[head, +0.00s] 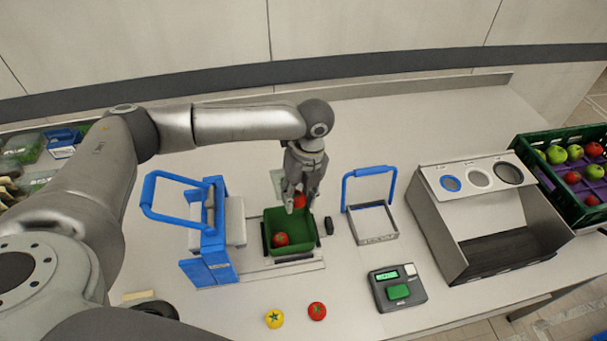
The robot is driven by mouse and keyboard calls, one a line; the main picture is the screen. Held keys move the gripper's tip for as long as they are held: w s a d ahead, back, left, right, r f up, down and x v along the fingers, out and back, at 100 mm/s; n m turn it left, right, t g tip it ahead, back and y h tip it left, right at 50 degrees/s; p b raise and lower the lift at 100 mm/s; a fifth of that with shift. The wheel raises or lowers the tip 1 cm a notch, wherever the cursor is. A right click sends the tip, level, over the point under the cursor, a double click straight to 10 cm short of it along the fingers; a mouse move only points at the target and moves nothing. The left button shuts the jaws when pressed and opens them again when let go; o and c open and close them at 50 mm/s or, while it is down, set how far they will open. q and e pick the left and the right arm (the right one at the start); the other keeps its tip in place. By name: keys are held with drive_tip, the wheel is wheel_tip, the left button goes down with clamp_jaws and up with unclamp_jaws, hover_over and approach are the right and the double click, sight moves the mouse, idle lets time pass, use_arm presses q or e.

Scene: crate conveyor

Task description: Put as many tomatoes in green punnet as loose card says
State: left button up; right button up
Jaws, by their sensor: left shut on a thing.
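The green punnet (270,222) stands in the middle of the counter. One red tomato (281,239) lies inside it. My left gripper (299,199) is above the back right part of the punnet, shut on another red tomato (300,201). A red tomato (317,311) and a yellow tomato (274,319) lie on the counter in front. A pale flat piece (277,181), perhaps a card, is partly hidden behind the gripper; no writing on it can be read. My right gripper is not in view.
A blue-handled device (208,260) stands left of the punnet, and a blue-handled frame (375,222) right of it. A grey box with a green button (397,291) is at the front. A metal bin with round holes (490,220) and a fruit crate (541,172) are right.

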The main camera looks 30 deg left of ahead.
use_arm(q)
drive_tip(key=shift+w+a+r+m, duration=0.1)
drive_tip(key=shift+w+a+m, duration=0.2)
drive_tip(key=shift+w+m, duration=0.4)
drive_tip(key=shift+s+f+b, duration=0.15)
drive_tip(key=shift+f+b, duration=0.5)
drive_tip(key=shift+f, duration=0.1)
wheel_tip(320, 180, down, 5)
drive_tip(key=b, duration=0.5)
drive_tip(key=shift+r, duration=0.15)
drive_tip(key=shift+p, duration=0.3)
drive_tip(key=shift+f, duration=0.35)
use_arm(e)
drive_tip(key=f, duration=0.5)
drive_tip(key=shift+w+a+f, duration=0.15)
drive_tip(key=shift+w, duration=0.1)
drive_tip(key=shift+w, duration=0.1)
use_arm(q)
drive_tip(key=o, duration=1)
